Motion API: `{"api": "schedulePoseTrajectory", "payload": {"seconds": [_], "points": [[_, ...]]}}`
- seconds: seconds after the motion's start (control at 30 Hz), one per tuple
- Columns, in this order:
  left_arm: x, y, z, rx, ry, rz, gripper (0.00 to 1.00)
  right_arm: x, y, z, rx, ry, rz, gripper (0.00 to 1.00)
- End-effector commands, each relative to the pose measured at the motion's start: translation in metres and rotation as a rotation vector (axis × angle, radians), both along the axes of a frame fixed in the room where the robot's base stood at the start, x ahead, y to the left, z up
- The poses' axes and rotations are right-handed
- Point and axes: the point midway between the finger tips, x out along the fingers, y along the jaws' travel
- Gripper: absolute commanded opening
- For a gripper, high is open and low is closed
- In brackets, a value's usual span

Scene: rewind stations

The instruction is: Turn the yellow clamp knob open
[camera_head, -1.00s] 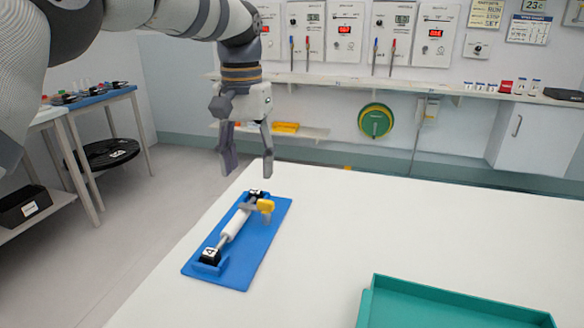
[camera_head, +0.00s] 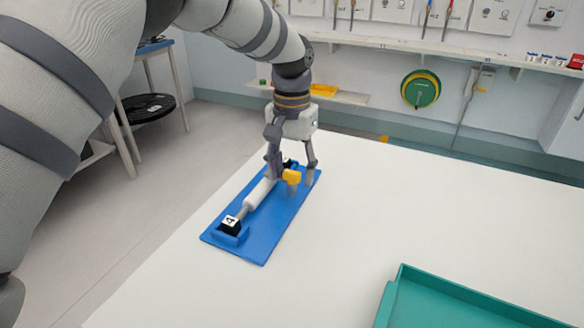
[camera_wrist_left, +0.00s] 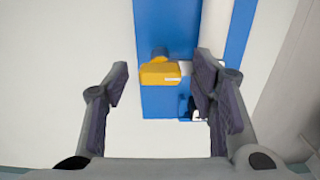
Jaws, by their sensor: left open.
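The yellow clamp knob (camera_head: 292,177) stands on a grey post near the far end of a blue board (camera_head: 262,243). A white roller (camera_head: 260,194) lies on the board beside it. A black block marked A (camera_head: 230,225) is at the roller's near end. My left gripper (camera_head: 293,178) is open, pointing down over the far end of the board, with its fingers on either side of the knob. In the left wrist view the knob (camera_wrist_left: 160,74) shows between the open fingers, and no contact is visible. My right gripper is not in view.
A teal tray (camera_head: 400,290) is at the front right of the white table (camera_head: 400,210). The table between board and tray is clear. The board lies near the table's left edge. A wall shelf (camera_head: 430,50) runs behind.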

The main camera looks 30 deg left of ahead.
Motion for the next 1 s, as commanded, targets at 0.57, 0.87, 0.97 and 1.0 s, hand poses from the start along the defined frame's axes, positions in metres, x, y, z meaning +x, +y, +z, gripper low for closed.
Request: {"api": "schedulePoseTrajectory", "payload": {"seconds": [0.57,0.87,0.97,1.0], "points": [[0.0000,0.0001,0.0008,0.000,0.000,-0.004,0.04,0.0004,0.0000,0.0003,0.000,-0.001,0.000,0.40],[0.0000,-0.0002,0.0022,-0.001,-0.001,-0.117,0.04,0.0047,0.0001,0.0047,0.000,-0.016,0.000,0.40],[-0.0001,-0.0002,0.0024,-0.001,-0.001,-0.195,0.04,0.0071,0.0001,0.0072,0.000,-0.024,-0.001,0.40],[0.0000,-0.0002,0.0026,-0.001,-0.002,-0.230,0.04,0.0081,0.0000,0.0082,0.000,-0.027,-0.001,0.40]]}}
